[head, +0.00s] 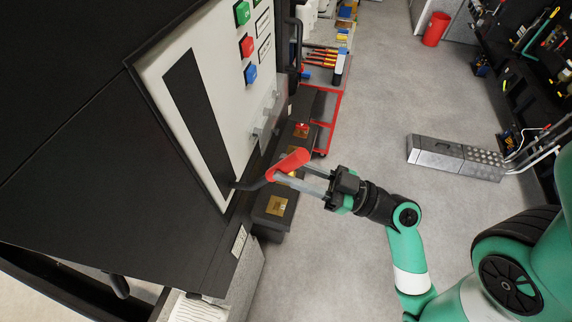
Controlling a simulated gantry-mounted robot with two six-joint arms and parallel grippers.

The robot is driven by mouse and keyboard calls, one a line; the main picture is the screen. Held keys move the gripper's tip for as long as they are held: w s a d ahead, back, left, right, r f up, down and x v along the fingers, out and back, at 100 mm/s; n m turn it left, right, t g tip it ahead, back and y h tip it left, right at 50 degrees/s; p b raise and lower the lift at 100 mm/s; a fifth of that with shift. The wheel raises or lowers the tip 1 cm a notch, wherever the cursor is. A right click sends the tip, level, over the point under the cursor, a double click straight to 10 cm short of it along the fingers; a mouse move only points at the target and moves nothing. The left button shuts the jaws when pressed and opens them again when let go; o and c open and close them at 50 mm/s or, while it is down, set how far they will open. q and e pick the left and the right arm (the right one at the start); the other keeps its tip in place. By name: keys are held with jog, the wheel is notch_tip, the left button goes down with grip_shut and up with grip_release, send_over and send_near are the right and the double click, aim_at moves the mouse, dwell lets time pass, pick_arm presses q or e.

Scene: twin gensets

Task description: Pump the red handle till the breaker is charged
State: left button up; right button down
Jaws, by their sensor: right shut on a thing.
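The red handle (291,163) sticks out from the lower part of the white breaker panel (222,103) on a dark bent lever. The lever meets the panel at the low end of a long black slot (196,112). My right gripper (292,174) has its fingers at the red handle and is shut on it. The fingers partly overlap the handle, so their exact contact is hard to see. My left gripper is not in view.
Green (242,12), red (247,46) and blue (251,74) buttons sit on the panel. A red-edged cart (327,134) with tools stands behind the handle. A grey metal box (455,158) lies on the floor at right. Open floor lies between.

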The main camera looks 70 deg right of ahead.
aim_at(284, 159)
jog(key=w+r+p, duration=0.3)
jog(key=p, duration=0.1)
jog(key=shift+w+a+r, duration=0.25)
jog(key=shift+w+r, duration=0.1)
jog(key=shift+w, duration=0.4)
jog(key=p+x, duration=0.1)
jog(key=x, duration=0.3)
jog(key=shift+r, duration=0.2)
jog(key=shift+c, duration=2)
grip_release()
jog(key=shift+f, duration=0.1)
